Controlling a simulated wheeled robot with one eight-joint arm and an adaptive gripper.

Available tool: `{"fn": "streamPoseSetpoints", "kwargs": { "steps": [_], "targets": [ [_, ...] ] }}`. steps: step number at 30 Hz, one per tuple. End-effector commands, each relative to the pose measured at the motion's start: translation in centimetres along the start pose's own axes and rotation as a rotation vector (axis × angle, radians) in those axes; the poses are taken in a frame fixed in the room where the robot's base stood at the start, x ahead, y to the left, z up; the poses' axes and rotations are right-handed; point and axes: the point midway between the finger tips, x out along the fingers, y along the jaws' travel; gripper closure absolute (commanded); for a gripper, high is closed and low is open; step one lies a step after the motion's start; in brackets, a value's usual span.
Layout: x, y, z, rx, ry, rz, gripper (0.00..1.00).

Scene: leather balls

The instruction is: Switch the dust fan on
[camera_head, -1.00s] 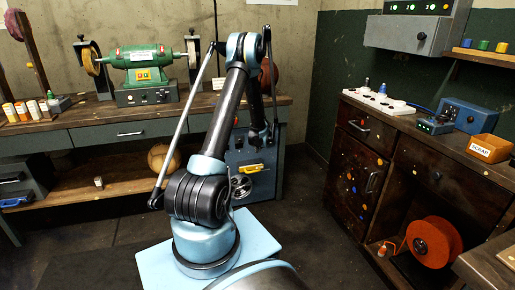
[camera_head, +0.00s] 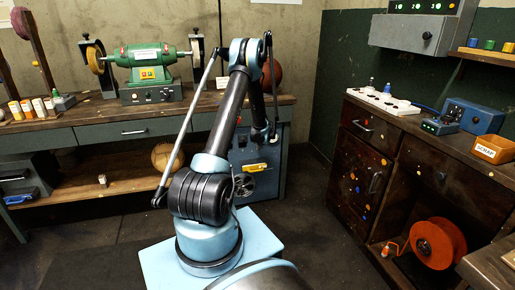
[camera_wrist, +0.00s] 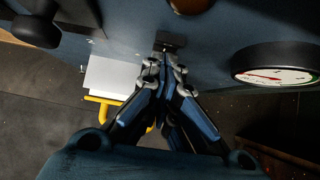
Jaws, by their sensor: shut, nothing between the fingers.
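A blue-grey cabinet (camera_head: 240,153) stands under the right end of the back bench, with a yellow handle and a round grille on its front; it appears to be the dust fan's housing. In the wrist view its panel (camera_wrist: 215,30) fills the upper part. A small dark switch-like block (camera_wrist: 170,46) sits on the panel. My gripper (camera_wrist: 167,62) is shut and empty, its tips just at or very near this block; I cannot tell whether they touch. In the head view my gripper (camera_head: 271,139) is in front of the cabinet, partly hidden by my arm. The switch's position is not readable.
Beside the block are a round gauge (camera_wrist: 277,64), dark knobs (camera_wrist: 36,29) and a yellow handle (camera_wrist: 102,110) below a white plate (camera_wrist: 108,78). A green grinder (camera_head: 148,62) stands on the bench. A dark drawer cabinet with an orange reel (camera_head: 438,243) is at right.

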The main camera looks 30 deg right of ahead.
Motion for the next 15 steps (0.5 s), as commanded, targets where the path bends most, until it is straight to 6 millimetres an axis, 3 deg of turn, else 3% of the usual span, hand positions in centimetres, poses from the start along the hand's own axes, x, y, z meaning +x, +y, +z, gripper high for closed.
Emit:
{"fn": "streamPoseSetpoints", "kwargs": {
  "steps": [15],
  "targets": [
    [-0.88,0.03,0.69,0.000,0.000,0.001,1.00]
  ]
}}
